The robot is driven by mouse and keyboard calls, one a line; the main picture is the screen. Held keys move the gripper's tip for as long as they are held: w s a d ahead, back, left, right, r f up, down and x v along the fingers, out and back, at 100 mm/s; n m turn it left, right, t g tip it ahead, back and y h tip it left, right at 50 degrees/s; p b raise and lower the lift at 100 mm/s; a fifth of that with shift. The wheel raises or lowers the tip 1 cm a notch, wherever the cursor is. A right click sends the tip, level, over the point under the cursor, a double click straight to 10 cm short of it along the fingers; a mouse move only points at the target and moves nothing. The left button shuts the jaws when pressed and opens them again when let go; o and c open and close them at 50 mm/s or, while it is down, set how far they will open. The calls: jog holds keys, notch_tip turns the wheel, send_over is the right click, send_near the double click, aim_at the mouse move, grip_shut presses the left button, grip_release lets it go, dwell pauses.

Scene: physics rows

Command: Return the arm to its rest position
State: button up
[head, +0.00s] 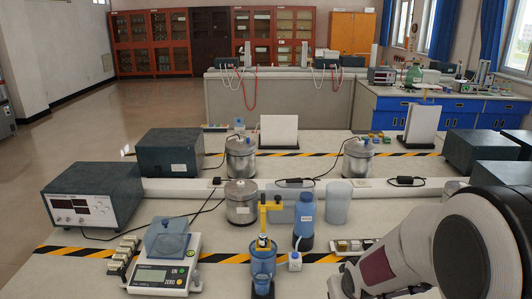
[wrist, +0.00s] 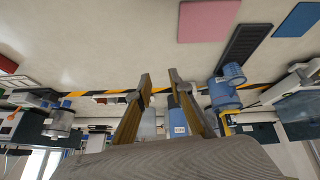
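My arm (head: 460,245) fills the lower right of the head view, above the near bench. Its white links show large there, but the fingertips cannot be made out in that view. In the wrist view, which looks upside down, my gripper (wrist: 159,77) shows two brownish fingers with a clear gap between the tips. The gripper is open and nothing is held between the fingers. Behind the fingers, farther off, a blue bottle with a white label (wrist: 179,128) shows in part. It also stands on the bench in the head view (head: 305,222).
A blue cup (head: 263,262) under a yellow holder (head: 263,215) stands left of my arm. A balance (head: 165,270), a metal can (head: 241,203) and a power supply (head: 90,200) stand further left.

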jog(key=s+r, duration=0.8)
jog(key=s, duration=0.6)
jog(key=s+a+r+m, duration=0.1)
jog(key=s+r, duration=0.8)
jog(key=s, duration=0.4)
jog(key=shift+s+a+r+m+g, duration=0.2)
jog(key=shift+s+a+m+g, duration=0.1)
jog(key=shift+s, duration=0.1)
